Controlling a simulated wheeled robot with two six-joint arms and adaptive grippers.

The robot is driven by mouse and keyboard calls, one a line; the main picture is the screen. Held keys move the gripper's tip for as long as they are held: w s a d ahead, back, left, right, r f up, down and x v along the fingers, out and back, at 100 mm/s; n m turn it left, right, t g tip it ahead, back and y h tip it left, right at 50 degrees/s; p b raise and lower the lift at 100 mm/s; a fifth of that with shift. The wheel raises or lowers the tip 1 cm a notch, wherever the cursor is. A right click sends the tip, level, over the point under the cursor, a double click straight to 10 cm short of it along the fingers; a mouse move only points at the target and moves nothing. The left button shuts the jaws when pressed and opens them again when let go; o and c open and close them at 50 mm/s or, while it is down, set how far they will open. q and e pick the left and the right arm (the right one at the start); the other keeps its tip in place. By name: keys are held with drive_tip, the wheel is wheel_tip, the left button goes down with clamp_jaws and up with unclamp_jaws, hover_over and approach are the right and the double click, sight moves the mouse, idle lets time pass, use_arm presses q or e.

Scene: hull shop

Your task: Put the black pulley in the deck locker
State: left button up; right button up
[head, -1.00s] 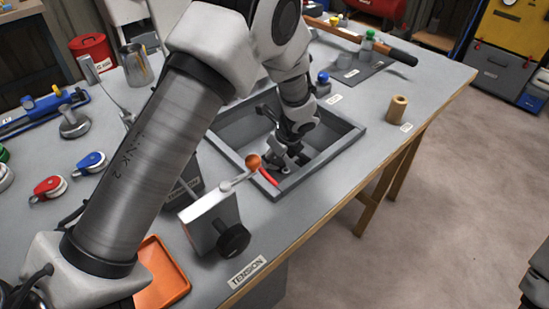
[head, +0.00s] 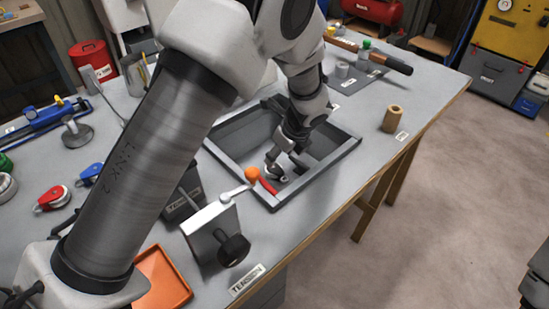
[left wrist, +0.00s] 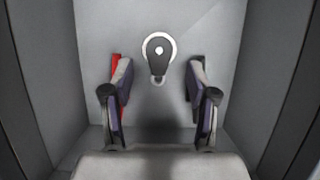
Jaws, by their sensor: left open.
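The deck locker (head: 320,174) is a grey open box set into the bench. The black pulley (left wrist: 158,55) lies flat on the locker floor, a black teardrop body with a pale wheel rim and a light centre. In the head view it shows only as a small dark and pale shape under the fingers. My left gripper (head: 285,167) reaches down into the locker, open and empty. In the left wrist view its two fingers (left wrist: 158,100) stand apart, left and right of the pulley, with clear space around it. My right gripper is not in view.
The tension device with an orange knob (head: 252,174) stands just left of the locker. A wooden spool (head: 393,119) is to the right. Red and blue pulleys (head: 53,198) and an orange tray (head: 165,283) are left.

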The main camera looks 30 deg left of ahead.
sight(285, 176)
use_arm(q)
drive_tip(key=p+v, duration=0.1)
drive_tip(key=v, duration=0.4)
drive_tip(key=shift+r, duration=0.2)
idle(0.7)
